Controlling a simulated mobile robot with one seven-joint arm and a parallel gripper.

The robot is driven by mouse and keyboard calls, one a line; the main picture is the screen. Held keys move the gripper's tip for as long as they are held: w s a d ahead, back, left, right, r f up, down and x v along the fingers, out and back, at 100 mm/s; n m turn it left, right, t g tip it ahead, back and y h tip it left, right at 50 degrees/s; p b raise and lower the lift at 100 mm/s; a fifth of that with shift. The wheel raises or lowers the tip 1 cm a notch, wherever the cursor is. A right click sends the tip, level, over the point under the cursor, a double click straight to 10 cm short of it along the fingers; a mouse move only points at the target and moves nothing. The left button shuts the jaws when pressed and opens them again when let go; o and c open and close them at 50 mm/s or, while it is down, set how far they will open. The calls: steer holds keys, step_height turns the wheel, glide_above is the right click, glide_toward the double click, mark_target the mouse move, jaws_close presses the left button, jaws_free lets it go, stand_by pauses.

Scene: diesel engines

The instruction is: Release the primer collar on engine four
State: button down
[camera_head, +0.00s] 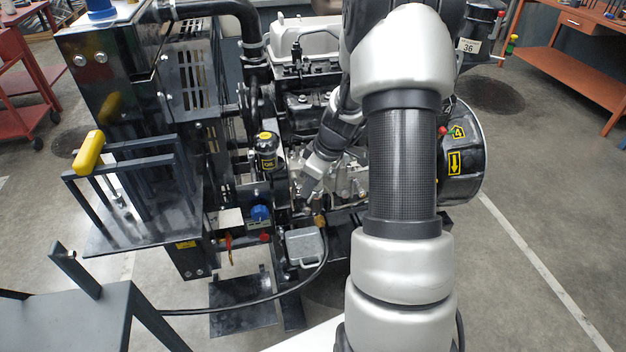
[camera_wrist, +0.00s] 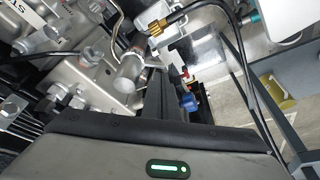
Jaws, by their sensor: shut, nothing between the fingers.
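I cannot tell which part is the primer collar. My gripper (camera_head: 304,198) is shut and empty, just above and left of the brass fitting in the head view. Its fingertips are hard to make out, and contact cannot be told.
My arm hides much of the engine's right side. A black canister (camera_head: 267,150), blue knob (camera_head: 260,213) and red lever (camera_head: 229,248) crowd the left. A black cable (camera_head: 250,308) loops below. A frame with a yellow handle (camera_head: 88,152) stands left. Open floor lies right.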

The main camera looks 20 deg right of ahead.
steer(key=shift+x, duration=1.15)
steer(key=shift+s+d+n+b, duration=0.2)
steer(key=shift+n+b, duration=0.3)
steer(key=shift+b, duration=0.3)
steer(key=n+b, duration=0.1)
steer(key=s+d+n+g+b, duration=0.1)
steer(key=n, duration=0.1)
steer(key=shift+f+y+b, duration=0.15)
steer(key=shift+y+b, duration=0.2)
steer(key=shift+y, duration=0.05)
steer(key=d+n+g+p, duration=0.1)
steer(key=n, duration=0.2)
steer(key=d+n+g+p, duration=0.1)
steer(key=d+n, duration=0.1)
steer(key=n, duration=0.2)
steer(key=s+d+n+g+p, duration=0.1)
steer(key=n+p, duration=0.1)
steer(key=n, duration=0.2)
steer(key=shift+d+g, duration=0.3)
steer(key=shift+d, duration=0.05)
steer(key=shift+w+d, duration=0.1)
